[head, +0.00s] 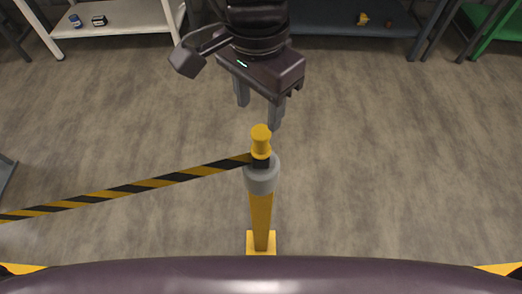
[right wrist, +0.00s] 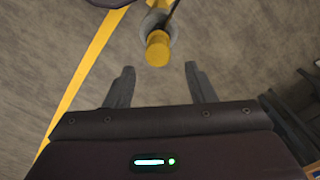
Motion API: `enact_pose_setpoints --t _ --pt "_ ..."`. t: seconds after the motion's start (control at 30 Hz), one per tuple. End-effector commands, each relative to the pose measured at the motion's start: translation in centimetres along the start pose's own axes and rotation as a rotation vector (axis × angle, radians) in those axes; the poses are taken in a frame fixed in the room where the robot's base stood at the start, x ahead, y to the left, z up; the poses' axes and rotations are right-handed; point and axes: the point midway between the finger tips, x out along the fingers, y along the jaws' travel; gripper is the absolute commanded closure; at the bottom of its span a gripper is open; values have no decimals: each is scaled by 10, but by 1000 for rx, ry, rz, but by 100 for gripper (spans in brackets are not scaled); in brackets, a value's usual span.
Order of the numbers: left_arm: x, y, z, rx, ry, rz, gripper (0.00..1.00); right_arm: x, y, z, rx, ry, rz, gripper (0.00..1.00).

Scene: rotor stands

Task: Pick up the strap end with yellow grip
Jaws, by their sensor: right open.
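The strap end's yellow grip (head: 261,136) stands at the top of a yellow post (head: 261,213) with a grey collar (head: 262,176). A black-and-yellow striped strap (head: 130,189) runs from just below the grip to the left edge of the head view. My right gripper (head: 259,115) is open and empty, close behind the grip in the head view and apart from it. In the right wrist view, the yellow grip (right wrist: 158,50) lies ahead of the two open fingers (right wrist: 158,78), roughly between their lines. My left gripper is not in view.
A white shelf (head: 120,22) with small items stands at the back left. A dark blue shelf (head: 350,22) is at the back right, with a green one (head: 490,25) beside it. The floor around the post is clear. The post's yellow base plate (head: 261,242) is near me.

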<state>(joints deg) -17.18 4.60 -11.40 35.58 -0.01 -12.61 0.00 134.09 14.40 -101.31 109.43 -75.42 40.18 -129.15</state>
Motion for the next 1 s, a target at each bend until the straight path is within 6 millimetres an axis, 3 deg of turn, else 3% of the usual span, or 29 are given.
enact_pose_setpoints --t 0.5,0.8,1.0 --pt "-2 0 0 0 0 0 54 66 4 -1 -1 -4 0 50" --pt "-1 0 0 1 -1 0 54 73 4 -1 0 -3 -3 50" --pt "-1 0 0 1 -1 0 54 72 4 -1 0 -3 -3 74"
